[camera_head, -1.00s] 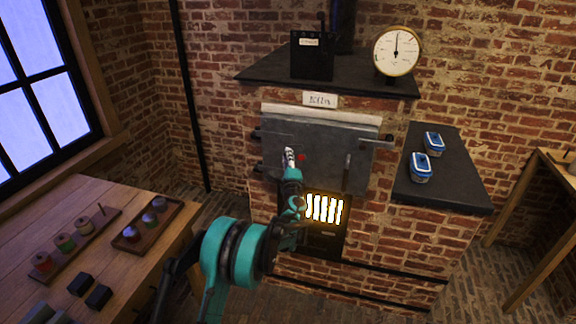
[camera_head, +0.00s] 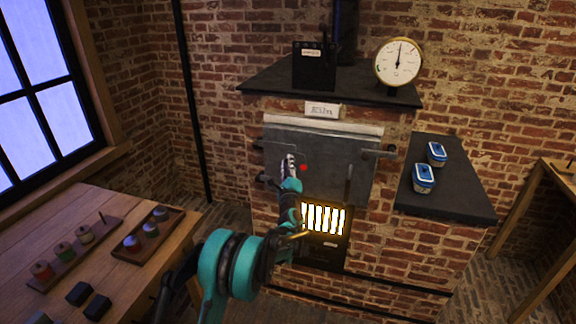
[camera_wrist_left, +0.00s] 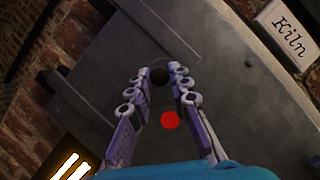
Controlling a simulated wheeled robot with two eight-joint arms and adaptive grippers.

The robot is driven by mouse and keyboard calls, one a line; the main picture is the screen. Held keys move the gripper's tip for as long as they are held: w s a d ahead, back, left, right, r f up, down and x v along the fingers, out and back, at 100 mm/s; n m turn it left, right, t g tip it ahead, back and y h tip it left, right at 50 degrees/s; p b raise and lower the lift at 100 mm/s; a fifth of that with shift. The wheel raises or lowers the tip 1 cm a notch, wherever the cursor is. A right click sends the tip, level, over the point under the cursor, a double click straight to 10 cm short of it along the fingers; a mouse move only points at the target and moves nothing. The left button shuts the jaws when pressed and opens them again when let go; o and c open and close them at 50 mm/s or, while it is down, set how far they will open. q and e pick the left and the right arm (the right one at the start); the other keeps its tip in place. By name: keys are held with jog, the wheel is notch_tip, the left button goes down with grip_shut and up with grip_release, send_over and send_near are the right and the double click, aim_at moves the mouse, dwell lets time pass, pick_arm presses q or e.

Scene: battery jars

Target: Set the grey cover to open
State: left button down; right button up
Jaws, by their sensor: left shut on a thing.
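The grey metal front of the kiln (camera_head: 330,165) fills the middle of the head view, below a sign. It also fills most of the left wrist view (camera_wrist_left: 240,85). My left gripper (camera_head: 290,160) is at its left half. In the left wrist view, the gripper's two fingers (camera_wrist_left: 160,78) are closed around a dark round knob (camera_wrist_left: 159,75) at their tips. A faint curved edge shows on the grey plate around the knob. A red dot (camera_wrist_left: 171,120) lies just beside it, also visible in the head view (camera_head: 304,167). My right gripper is out of view.
A glowing barred grate (camera_head: 323,219) is below the grey front. A dark shelf (camera_head: 455,200) with two blue-lidded containers is at right. A gauge (camera_head: 398,63) and a black box (camera_head: 314,66) stand on top. A wooden table (camera_head: 150,265) with trays is at left.

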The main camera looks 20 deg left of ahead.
pick_arm(q)
jog(key=c, duration=1.4)
grip_release()
jog(key=shift+o, duration=0.2)
jog(key=shift+s, duration=0.1)
jog(key=v, duration=1.1)
jog(key=shift+s+f, duration=0.15)
jog(key=shift+s, duration=0.2)
jog(key=shift+d, duration=0.15)
